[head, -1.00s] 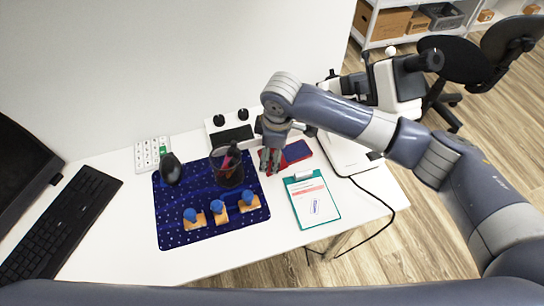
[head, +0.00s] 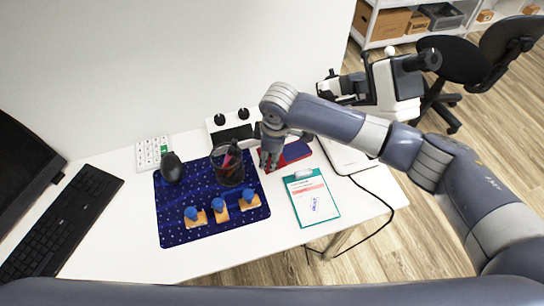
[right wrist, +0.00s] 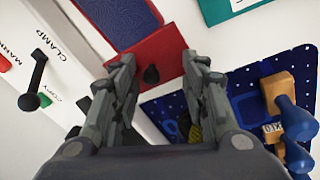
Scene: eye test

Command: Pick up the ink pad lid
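The ink pad (head: 298,150), blue with a red rim, lies on the white table right of the mat; it also shows at the top of the right wrist view (right wrist: 112,18). What looks like its lid, a flat red plate (right wrist: 158,48) with a small black knob (right wrist: 151,75), lies beside the pad. My right gripper (head: 269,162) is over the lid and hides much of it in the head view. In the right wrist view the gripper (right wrist: 160,65) is open, its fingers apart with the knob between them. Contact cannot be told. My left gripper is out of view.
The blue mat (head: 180,235) holds several wooden stamps (head: 220,210) and a dark pen cup (head: 230,170) close left of the gripper. A switch panel (head: 214,125) stands behind. A clipboard (head: 326,222) lies at front right, a microscope (head: 395,90) beyond it.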

